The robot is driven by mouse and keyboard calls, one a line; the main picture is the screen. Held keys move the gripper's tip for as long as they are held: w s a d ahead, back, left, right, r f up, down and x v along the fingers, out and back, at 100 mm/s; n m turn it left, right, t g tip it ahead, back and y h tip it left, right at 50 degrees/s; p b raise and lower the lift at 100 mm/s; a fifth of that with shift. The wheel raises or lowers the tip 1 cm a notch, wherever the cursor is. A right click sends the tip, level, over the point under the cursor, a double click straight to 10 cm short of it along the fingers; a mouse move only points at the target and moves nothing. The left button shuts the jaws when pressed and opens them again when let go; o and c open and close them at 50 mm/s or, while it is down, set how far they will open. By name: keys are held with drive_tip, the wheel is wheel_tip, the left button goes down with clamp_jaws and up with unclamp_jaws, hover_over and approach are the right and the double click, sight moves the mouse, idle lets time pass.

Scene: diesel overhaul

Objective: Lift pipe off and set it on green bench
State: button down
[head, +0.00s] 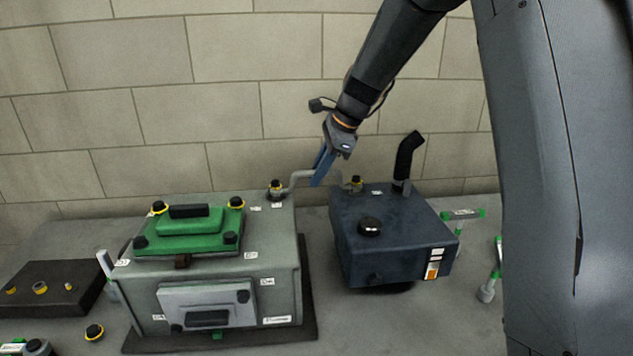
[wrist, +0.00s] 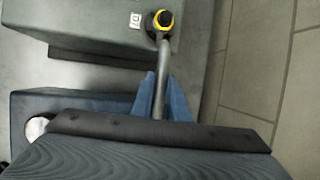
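The pipe (head: 302,176) is a thin grey bent tube bridging the grey engine block and the dark blue tank. Its ends sit by black fittings with yellow rings, one on the block (head: 276,187) and one on the tank (head: 355,183). My gripper (head: 320,172) reaches down from above at the middle of the pipe. In the wrist view the blue fingers (wrist: 161,98) lie close on both sides of the pipe (wrist: 160,82) and look shut on it. The pipe's near end is hidden by my gripper there. No green bench is in view.
The grey block (head: 283,285) with a green cover (head: 190,226) stands left of the dark blue tank (head: 385,250). A black elbow (head: 405,160) rises from the tank. The block wall (head: 230,95) is close behind. A dark box (head: 50,285) lies at far left.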

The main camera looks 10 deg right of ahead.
drive_tip(key=shift+r, duration=0.1)
wheel_tip(320, 180, up, 10)
drive_tip(key=b, duration=0.3)
drive_tip(key=shift+f, duration=0.25)
drive_tip(key=shift+r+p, duration=1.1)
drive_tip(key=shift+r, duration=0.1)
drive_tip(key=shift+r, duration=0.1)
wheel_tip(320, 180, up, 3)
drive_tip(key=p, duration=0.3)
drive_tip(key=shift+p, duration=0.35)
